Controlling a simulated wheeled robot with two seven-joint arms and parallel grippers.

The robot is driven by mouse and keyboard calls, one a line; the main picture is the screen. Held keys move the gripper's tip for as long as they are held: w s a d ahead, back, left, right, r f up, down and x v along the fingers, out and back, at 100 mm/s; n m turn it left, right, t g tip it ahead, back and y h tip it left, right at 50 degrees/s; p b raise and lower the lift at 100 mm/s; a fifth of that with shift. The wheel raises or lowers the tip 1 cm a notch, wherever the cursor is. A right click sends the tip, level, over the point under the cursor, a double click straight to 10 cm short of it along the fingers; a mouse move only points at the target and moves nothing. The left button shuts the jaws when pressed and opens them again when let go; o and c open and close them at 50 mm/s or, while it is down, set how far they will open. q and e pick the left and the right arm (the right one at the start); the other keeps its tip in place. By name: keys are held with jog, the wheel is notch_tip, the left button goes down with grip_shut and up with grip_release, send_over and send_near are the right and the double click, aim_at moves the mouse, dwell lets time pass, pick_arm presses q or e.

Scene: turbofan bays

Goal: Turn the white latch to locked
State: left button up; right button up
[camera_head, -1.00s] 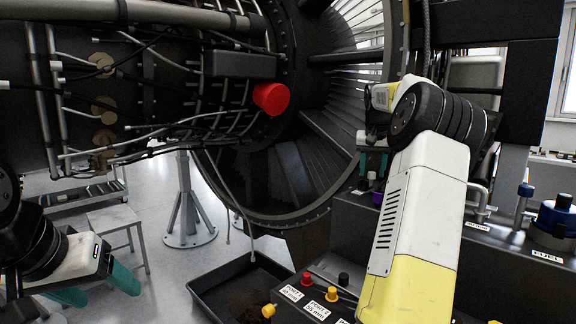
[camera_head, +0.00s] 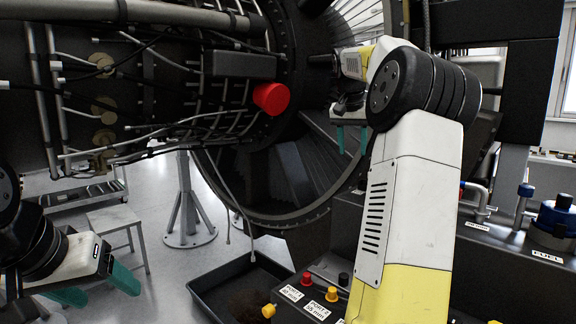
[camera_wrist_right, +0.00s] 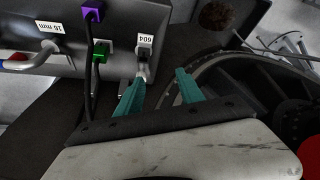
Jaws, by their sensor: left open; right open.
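My right gripper (camera_head: 352,146) is open and empty in front of the large fan casing, left of my right forearm. In the right wrist view its teal fingers (camera_wrist_right: 160,77) are apart, with nothing between them. A pale grey-white fitting (camera_wrist_right: 142,72) below a tag marked 604 (camera_wrist_right: 145,41) shows beside the left fingertip; I cannot tell whether they touch, or whether this is the white latch. No white latch is clearly visible in the head view. My left gripper (camera_head: 103,293) is open and empty at the lower left.
Purple (camera_wrist_right: 92,12) and green (camera_wrist_right: 100,50) plugs with black cables sit on the dark panel beside the fitting. A red cap (camera_head: 272,98) sticks out from the engine. A black tray (camera_head: 225,289) stands below. A blue-capped fuel fitting (camera_head: 560,216) is at the right.

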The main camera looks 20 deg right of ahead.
jog(key=s+a+f+n, duration=0.1)
jog(key=s+a+n, duration=0.1)
jog(key=s+a, duration=0.3)
jog(key=s+a+n+t+y, duration=0.1)
jog(key=s+a, duration=0.4)
jog(key=a, duration=0.8)
jog(key=shift+a+f+n+y, duration=0.15)
jog(key=shift+f+n+y, duration=0.2)
jog(key=shift+n, duration=0.45)
